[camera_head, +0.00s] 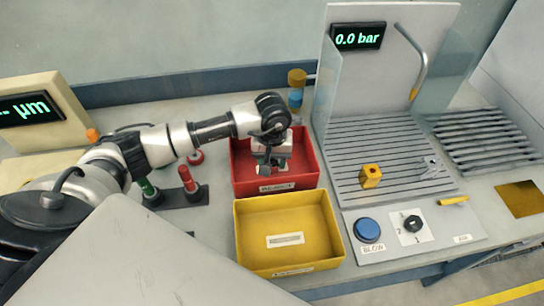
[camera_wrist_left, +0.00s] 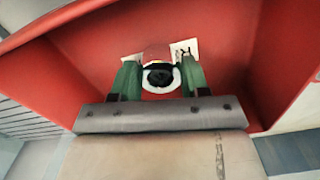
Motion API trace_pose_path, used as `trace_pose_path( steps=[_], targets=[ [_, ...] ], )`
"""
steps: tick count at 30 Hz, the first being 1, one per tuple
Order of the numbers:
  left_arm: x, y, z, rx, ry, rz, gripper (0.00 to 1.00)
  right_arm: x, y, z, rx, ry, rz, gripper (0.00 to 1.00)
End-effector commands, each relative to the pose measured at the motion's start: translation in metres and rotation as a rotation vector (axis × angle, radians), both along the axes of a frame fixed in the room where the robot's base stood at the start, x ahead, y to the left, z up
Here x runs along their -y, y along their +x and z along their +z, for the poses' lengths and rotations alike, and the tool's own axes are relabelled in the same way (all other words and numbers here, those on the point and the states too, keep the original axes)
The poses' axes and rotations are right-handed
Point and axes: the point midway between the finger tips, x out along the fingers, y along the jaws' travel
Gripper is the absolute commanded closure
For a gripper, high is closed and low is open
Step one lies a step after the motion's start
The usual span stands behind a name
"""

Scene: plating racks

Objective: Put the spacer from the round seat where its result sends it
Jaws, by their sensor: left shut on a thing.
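My left gripper (camera_head: 266,168) reaches into the red bin (camera_head: 308,165). In the left wrist view the green fingers of my left gripper (camera_wrist_left: 160,80) are shut on the spacer (camera_wrist_left: 176,88). The spacer shows a white ring around a dark middle. It is inside the outline of the red bin (camera_wrist_left: 90,42); whether it touches the floor I cannot tell. In the head view the gripper mostly hides the spacer. The yellow bin (camera_head: 290,200) stands in front of the red one and looks empty but for a pale label. My right gripper is not in view.
A gauge display reading "µm" (camera_head: 30,109) stands at the left. Red and green handled plugs (camera_head: 188,180) stand in a dark holder. At the right, a yellow block (camera_head: 370,176) sits on a ribbed plate beneath a "0.0 bar" display (camera_head: 358,37). A blue button (camera_head: 367,229) is in front.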

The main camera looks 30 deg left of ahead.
Motion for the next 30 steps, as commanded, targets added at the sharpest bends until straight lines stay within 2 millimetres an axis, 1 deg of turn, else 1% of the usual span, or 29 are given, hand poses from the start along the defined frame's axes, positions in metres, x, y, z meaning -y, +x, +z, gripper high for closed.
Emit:
trace_pose_path(
  steps=[8,9,13,20,24,25,29,30],
  targets=[
    [0.000,0.000,-0.004,0.001,0.000,0.001,0.86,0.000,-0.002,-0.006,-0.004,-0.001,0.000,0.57],
    [0.000,0.000,-0.003,0.000,0.000,0.001,0.48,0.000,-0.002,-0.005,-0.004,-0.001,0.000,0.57],
    [0.000,0.000,-0.003,0.000,0.000,0.001,0.29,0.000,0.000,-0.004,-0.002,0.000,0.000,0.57],
    [0.000,0.000,-0.002,0.000,0.000,0.001,0.29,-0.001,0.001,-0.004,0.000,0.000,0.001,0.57],
    [0.000,0.000,0.004,0.000,-0.001,0.001,0.29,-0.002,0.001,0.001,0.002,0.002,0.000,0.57],
    [0.000,0.001,0.005,0.004,-0.001,0.001,0.29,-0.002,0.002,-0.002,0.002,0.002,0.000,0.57],
    [0.000,0.001,0.028,0.007,0.000,0.000,0.29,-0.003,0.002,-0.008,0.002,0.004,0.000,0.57],
    [0.000,0.002,0.037,0.008,0.000,0.000,0.29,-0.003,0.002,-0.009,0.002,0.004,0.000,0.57]
  ],
)
